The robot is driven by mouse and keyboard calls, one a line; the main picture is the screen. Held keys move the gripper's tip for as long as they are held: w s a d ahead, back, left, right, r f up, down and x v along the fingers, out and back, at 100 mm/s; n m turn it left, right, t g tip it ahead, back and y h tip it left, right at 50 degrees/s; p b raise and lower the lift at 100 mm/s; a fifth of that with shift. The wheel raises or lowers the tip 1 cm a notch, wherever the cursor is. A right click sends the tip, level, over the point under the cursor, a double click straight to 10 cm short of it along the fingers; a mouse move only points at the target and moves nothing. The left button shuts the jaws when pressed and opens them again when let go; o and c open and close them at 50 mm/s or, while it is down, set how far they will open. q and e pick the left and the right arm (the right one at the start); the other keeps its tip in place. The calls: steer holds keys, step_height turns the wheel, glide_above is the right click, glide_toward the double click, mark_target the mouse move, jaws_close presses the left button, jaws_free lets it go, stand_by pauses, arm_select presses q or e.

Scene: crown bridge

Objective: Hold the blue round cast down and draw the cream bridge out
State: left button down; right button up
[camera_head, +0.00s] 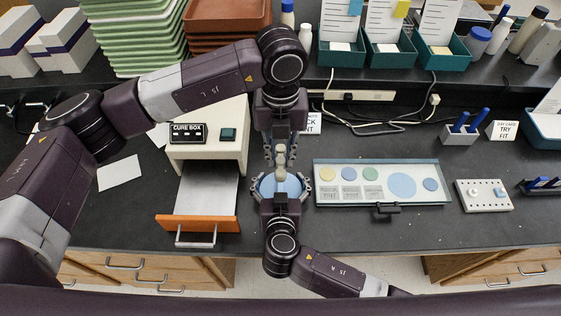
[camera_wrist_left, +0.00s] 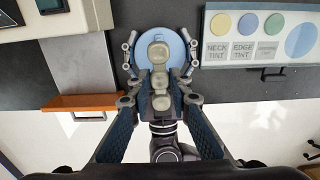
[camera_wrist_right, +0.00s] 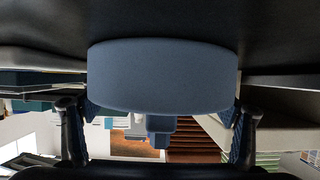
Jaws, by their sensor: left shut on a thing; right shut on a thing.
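The blue round cast (camera_head: 265,188) lies on the dark bench; in the left wrist view its disc (camera_wrist_left: 142,52) shows around the bridge. My right gripper (camera_head: 281,188) is shut on the cast, with a finger on each side; in the right wrist view the cast's side wall (camera_wrist_right: 163,75) fills the middle. The cream bridge (camera_head: 281,161) is a row of rounded lobes, and it also shows in the left wrist view (camera_wrist_left: 158,52). My left gripper (camera_head: 280,153) is shut on the bridge from the back side. I cannot tell whether the bridge touches the cast.
The white cure box (camera_head: 208,150) stands left, its orange-fronted drawer (camera_head: 197,223) pulled out. A tint board (camera_head: 376,198) with coloured discs lies right, and a white pegged block (camera_head: 484,196) beyond it. Trays and green bins (camera_head: 341,55) line the back.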

stand_by(0.3)
steer(key=o, duration=1.6)
steer(key=v, duration=1.2)
arm_select(q)
steer(key=shift+s+f, duration=0.1)
arm_select(e)
steer(key=shift+s+f, duration=0.15)
steer(key=shift+s, duration=0.05)
